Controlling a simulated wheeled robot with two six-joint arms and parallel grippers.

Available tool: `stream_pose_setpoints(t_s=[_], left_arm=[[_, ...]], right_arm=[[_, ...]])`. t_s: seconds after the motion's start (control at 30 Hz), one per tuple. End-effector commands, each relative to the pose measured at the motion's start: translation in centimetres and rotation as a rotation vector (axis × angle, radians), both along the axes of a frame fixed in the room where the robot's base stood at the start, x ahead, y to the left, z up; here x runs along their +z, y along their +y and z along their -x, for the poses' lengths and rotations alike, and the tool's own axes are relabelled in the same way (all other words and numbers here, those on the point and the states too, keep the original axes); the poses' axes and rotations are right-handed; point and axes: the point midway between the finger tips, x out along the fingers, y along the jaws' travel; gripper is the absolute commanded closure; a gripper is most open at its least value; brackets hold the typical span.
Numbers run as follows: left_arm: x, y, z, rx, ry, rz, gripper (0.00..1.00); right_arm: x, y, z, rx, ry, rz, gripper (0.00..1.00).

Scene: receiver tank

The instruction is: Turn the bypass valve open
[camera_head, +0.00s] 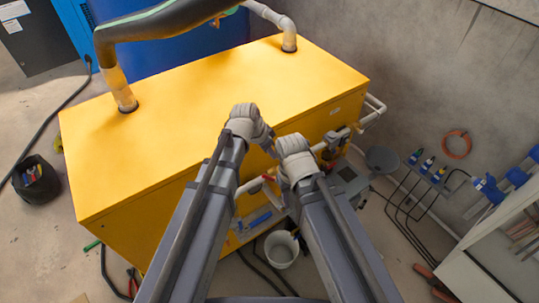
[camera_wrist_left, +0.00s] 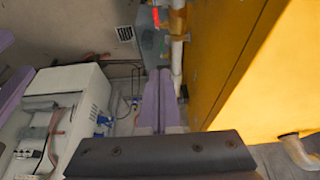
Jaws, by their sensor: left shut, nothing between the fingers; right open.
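A white pipe (camera_head: 250,185) with valve fittings runs along the front of the yellow receiver tank (camera_head: 200,110). A small red part (camera_head: 268,178), perhaps a valve handle, shows on it between my two arms. In the left wrist view a red part (camera_wrist_left: 156,17) sits beside the pipe near the top; I cannot tell which fitting is the bypass valve. My left gripper (camera_head: 266,146) is by the tank's front edge, mostly hidden by its wrist. Its purple fingers (camera_wrist_left: 160,78) are shut and empty, apart from the red part. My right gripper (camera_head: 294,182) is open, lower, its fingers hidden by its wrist.
A white bucket (camera_head: 281,248) stands on the floor before the tank. A dark round plate (camera_head: 382,160), bottles (camera_head: 427,165) and loose cables are at the right. A white cabinet (camera_head: 495,245) is at far right. A black bin (camera_head: 38,180) stands left.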

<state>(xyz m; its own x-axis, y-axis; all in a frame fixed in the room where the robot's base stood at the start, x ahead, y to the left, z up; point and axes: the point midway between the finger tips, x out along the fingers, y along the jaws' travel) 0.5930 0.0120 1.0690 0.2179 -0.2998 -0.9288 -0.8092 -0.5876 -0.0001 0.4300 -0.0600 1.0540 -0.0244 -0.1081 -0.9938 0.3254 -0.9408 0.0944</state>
Motion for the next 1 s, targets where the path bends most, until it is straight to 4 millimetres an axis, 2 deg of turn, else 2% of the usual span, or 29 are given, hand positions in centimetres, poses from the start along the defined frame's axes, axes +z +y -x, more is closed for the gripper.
stream_pose_setpoints(t_s=[0.03, 0.53, 0.6, 0.7, 1.0], left_arm=[[-1.3, -0.2, -0.2, -0.001, 0.0, 0.0, 1.0], [-8.1, -2.2, -1.6, 0.0, 0.0, 0.0, 1.0], [-8.6, -1.0, -0.6, 0.003, 0.0, 0.0, 1.0], [-9.2, -0.2, 0.0, 0.002, -0.001, 0.001, 1.0], [-9.3, 0.4, 0.3, 0.0, -0.001, 0.001, 1.0]], right_arm=[[-1.3, 0.0, 0.0, 0.001, 0.0, 0.0, 0.5], [-8.1, 0.0, 0.0, 0.001, 0.0, 0.001, 0.5], [-8.6, 0.0, 0.0, 0.001, 0.0, 0.001, 0.5], [-9.2, 0.0, 0.0, 0.0, 0.0, 0.001, 0.5], [-9.3, 0.0, 0.0, 0.0, 0.0, 0.001, 0.5]])
